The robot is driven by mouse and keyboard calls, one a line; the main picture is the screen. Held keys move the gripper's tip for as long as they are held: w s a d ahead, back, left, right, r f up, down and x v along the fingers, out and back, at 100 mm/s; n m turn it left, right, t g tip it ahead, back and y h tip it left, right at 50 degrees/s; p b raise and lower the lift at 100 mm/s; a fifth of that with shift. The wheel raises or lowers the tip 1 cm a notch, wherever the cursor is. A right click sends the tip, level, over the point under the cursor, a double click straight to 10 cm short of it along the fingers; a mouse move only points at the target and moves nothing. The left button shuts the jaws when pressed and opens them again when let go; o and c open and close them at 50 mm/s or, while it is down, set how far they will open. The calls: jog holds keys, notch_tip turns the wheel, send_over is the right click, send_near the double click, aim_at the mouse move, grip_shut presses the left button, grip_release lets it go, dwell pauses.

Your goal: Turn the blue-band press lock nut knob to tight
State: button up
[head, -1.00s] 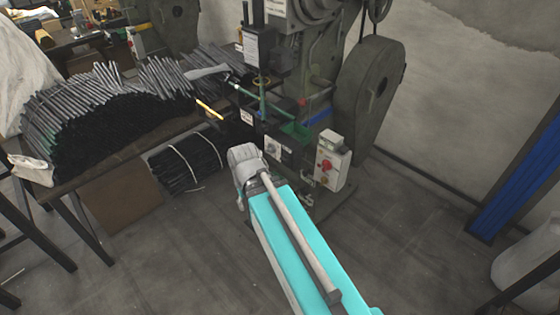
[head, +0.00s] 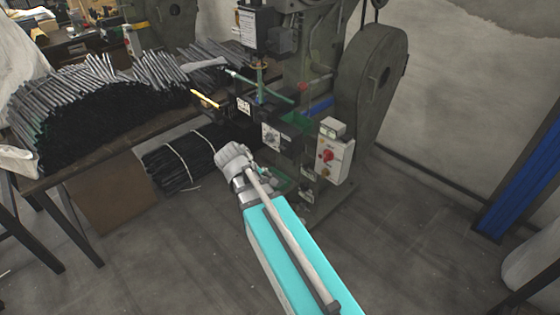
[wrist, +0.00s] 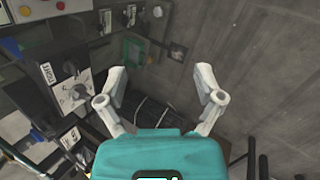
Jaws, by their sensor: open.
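The press (head: 315,70) is dark grey-green, with a blue strip (head: 319,106) on its body. A pale plate with a dark knob (head: 271,137) sits low on its front. In the wrist view the lock nut knob (wrist: 78,93) is a grey-black knob on a pale plate, beside a label reading TIGHT (wrist: 45,73). My gripper (wrist: 161,78) is open and empty, its two pale fingers spread apart. The knob is left of the left finger, apart from it and not between the fingers. In the head view my wrist hides the fingers.
A control box with a red knob (head: 332,155) is on the press's right side. A table with a heap of dark rods (head: 80,110) stands left; a tied bundle (head: 185,160) lies beneath it. The floor (head: 160,260) is clear in front.

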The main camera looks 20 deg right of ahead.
jog(key=w+d+f+n+t+h+b, duration=0.2)
jog(key=w+d+f+n+h+b, duration=0.25)
jog(key=w+n+b, duration=0.4)
jog(key=n+t+h+b, duration=0.3)
jog(key=n+h+b, duration=0.3)
jog(key=b, duration=0.5)
send_near(281, 150)
jog(key=v, duration=0.4)
jog(key=shift+w+d+f+n+h+b, duration=0.1)
jog(key=shift+w+f+n+h+b, duration=0.1)
jog(key=shift+f+n+h+b, duration=0.2)
jog(key=shift+d, duration=0.1)
jog(key=shift+x, duration=6.8)
